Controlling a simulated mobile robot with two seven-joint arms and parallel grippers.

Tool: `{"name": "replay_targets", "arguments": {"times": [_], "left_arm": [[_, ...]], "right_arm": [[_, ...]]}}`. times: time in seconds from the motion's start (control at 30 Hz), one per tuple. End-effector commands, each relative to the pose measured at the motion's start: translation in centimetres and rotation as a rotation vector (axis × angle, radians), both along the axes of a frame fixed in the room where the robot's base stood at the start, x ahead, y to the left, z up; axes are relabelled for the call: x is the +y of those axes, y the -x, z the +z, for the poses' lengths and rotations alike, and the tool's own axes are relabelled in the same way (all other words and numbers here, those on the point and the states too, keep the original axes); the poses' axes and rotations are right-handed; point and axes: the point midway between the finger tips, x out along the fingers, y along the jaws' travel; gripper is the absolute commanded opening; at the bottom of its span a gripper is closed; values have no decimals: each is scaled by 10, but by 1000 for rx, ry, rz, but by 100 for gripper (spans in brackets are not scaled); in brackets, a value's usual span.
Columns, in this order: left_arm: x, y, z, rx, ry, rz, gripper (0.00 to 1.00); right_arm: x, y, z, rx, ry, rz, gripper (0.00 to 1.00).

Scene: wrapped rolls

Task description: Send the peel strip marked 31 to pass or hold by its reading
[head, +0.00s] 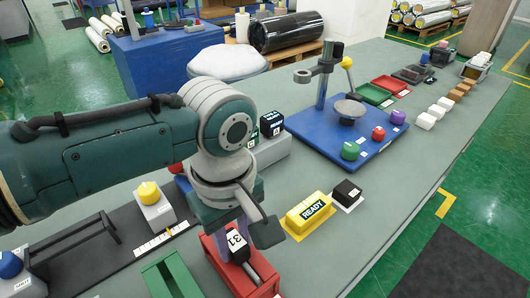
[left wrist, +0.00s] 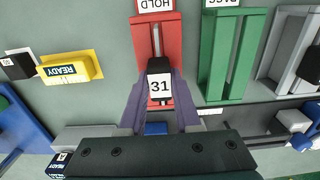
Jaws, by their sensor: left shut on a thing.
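The peel strip marked 31 (left wrist: 159,88) has a black end with a white tag and a thin grey length. It also shows in the head view (head: 237,241). My left gripper (left wrist: 158,108), which shows in the head view (head: 244,228), is shut on its black end. The strip is in or just over the red tray (left wrist: 170,55), whose label reads HOLD; I cannot tell whether it touches the bottom. The red tray shows in the head view (head: 215,258). The green tray (left wrist: 211,60) labelled PASS stands beside it and looks empty. My right gripper is not in view.
A yellow READY block (head: 306,213) and a black cube (head: 347,191) sit to the right. A blue tester base (head: 330,146) with coloured knobs stands further back. White blocks (head: 427,121) line the far right edge.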

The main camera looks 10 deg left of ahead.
Motion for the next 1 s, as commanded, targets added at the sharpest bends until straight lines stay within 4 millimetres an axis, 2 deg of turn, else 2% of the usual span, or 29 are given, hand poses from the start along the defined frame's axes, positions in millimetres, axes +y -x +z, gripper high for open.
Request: {"name": "replay_targets", "arguments": {"times": [0.4, 0.43, 0.7, 1.0], "left_arm": [[0, 0, -4, 0, 0, 0, 0], [0, 0, -4, 0, 0, 0, 35], [0, 0, -4, 0, 0, 0, 65], [0, 0, -1, 0, 0, 0, 66]], "right_arm": [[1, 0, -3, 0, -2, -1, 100], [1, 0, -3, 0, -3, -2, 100], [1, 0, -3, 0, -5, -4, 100], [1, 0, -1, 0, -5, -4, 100]]}}
